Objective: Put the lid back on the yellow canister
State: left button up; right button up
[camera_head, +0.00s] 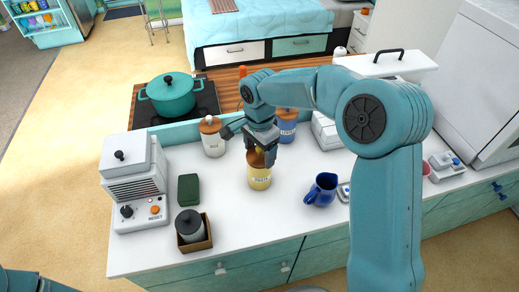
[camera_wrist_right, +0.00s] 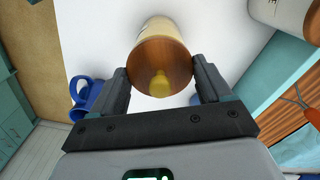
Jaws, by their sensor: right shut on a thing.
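The yellow canister (camera_head: 260,182) stands upright on the white counter, and its pale side also shows in the wrist view (camera_wrist_right: 158,27). The round wooden lid (camera_wrist_right: 160,58) with a yellow knob (camera_wrist_right: 159,86) is at the canister's mouth, lined up with it. I cannot tell whether it is fully seated. My right gripper (camera_wrist_right: 160,78) points down over the canister, shut on the lid with a finger at either side of its rim. In the head view the right gripper (camera_head: 262,155) partly hides the lid. My left gripper is out of view.
A white canister (camera_head: 213,145) and a blue canister (camera_head: 287,128) stand behind. A blue pitcher (camera_head: 321,190) is at right. A green block (camera_head: 188,188), a dark-lidded jar (camera_head: 189,224) in a brown box, and a white appliance (camera_head: 135,185) are at left.

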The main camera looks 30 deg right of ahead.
dwell(0.4)
jog(key=o, duration=1)
jog(key=shift+r, duration=0.1)
jog(key=shift+r+p, duration=2.45)
jog(key=shift+r, duration=1)
